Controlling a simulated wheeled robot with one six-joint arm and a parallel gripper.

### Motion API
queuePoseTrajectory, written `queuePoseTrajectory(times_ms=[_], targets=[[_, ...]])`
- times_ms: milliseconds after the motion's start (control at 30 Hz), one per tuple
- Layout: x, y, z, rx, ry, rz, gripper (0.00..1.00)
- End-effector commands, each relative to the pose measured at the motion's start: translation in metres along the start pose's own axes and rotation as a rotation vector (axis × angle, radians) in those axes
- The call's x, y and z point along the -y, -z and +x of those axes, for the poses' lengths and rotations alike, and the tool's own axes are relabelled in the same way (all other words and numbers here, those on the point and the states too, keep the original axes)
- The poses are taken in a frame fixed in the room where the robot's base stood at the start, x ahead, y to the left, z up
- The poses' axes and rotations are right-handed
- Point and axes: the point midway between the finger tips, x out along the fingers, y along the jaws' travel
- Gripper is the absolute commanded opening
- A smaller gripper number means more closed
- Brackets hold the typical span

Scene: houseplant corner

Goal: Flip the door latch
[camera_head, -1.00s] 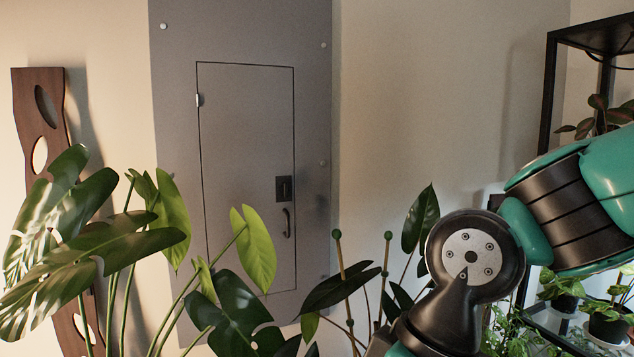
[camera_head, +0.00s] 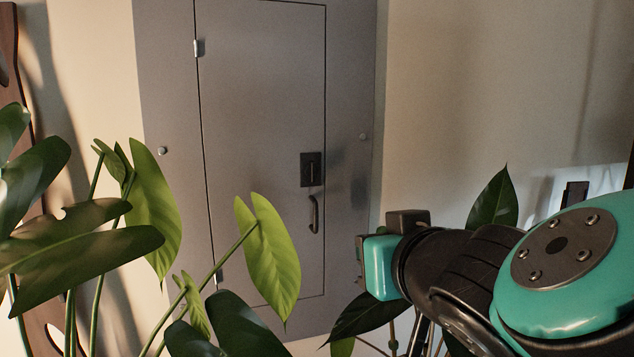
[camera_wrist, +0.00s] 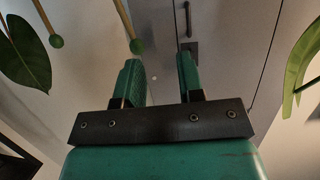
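The grey cabinet door (camera_head: 265,100) is closed flush in its frame in the head view. The black latch plate (camera_head: 311,169) is on the door's right side, with a dark handle (camera_head: 314,214) below it. The wrist view is upside down and shows the latch plate (camera_wrist: 189,47) just beyond one finger and the handle (camera_wrist: 187,18) above it. My gripper (camera_wrist: 158,70) has its two teal fingers apart with nothing between them. It is short of the door, touching nothing that I can see. In the head view it is right of and below the latch.
Broad-leaved plants (camera_head: 270,250) stand before the door's lower part and to the left. A dark leaf (camera_head: 360,315) is below my gripper, another (camera_head: 494,203) behind my arm. Plant stakes (camera_wrist: 125,22) show close to one finger. The wall (camera_head: 460,90) right of the cabinet is bare.

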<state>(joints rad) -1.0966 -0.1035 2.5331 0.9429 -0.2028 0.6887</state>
Motion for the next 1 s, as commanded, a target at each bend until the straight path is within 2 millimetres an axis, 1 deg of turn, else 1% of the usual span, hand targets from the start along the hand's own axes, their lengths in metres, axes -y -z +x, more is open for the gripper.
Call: queuePoseTrajectory(times_ms=[33,100,133,233,367,467,800,1000], targets=[[0.011,0.012,-0.005,-0.085,0.025,-0.006,0.35],[0.021,0.029,-0.014,-0.188,0.052,-0.004,0.35],[0.024,0.035,-0.017,-0.222,0.062,-0.004,0.35],[0.031,0.049,-0.024,-0.292,0.082,-0.004,0.35],[0.033,0.058,-0.018,-0.313,0.083,-0.005,0.35],[0.033,0.063,-0.004,-0.31,0.079,-0.006,0.35],[0.039,0.089,0.069,-0.307,0.079,-0.005,0.35],[0.042,0.1,0.108,-0.307,0.081,-0.004,0.35]])
